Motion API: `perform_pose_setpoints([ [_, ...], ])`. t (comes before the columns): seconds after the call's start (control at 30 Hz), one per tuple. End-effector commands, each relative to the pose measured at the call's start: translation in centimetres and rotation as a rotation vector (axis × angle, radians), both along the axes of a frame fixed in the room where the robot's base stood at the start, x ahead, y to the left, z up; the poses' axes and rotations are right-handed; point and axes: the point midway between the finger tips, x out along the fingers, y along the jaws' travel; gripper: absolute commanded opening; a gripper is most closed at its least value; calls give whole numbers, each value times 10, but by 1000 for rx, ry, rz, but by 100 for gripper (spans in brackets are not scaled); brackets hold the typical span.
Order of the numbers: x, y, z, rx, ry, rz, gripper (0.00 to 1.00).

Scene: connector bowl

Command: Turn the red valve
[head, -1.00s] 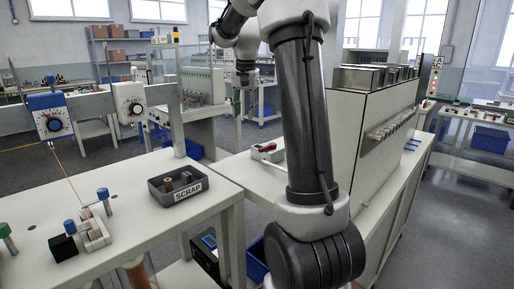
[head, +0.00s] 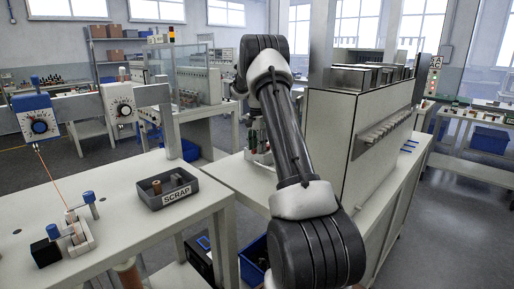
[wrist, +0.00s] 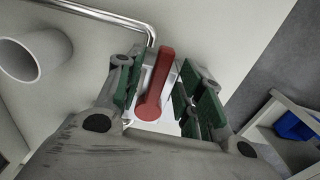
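The red valve handle (wrist: 158,85) shows in the wrist view as a straight lever with a rounded near end, on a pale valve body. My gripper (wrist: 162,75) is open, with its green-padded fingers on either side of the lever. The right finger has a visible gap to the lever; the left finger is closer, and I cannot tell whether it touches. In the head view my gripper (head: 257,143) is low over the bench, partly hidden behind my arm, and the valve cannot be made out there.
A bent metal pipe (wrist: 110,14) and a white tube (wrist: 32,58) lie near the valve. A tall pale cabinet (head: 335,125) stands close on the right of my arm. A grey SCRAP tray (head: 168,188) sits on the left table. Blue bins (wrist: 297,127) are below the bench.

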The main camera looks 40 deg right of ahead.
Motion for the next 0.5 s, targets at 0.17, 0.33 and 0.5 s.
perform_pose_setpoints([
  [0.17,0,0,-7,-1,-2,1,38],
  [0.33,0,0,-7,-1,-2,1,38],
  [0.5,0,0,-6,-1,-2,1,8],
])
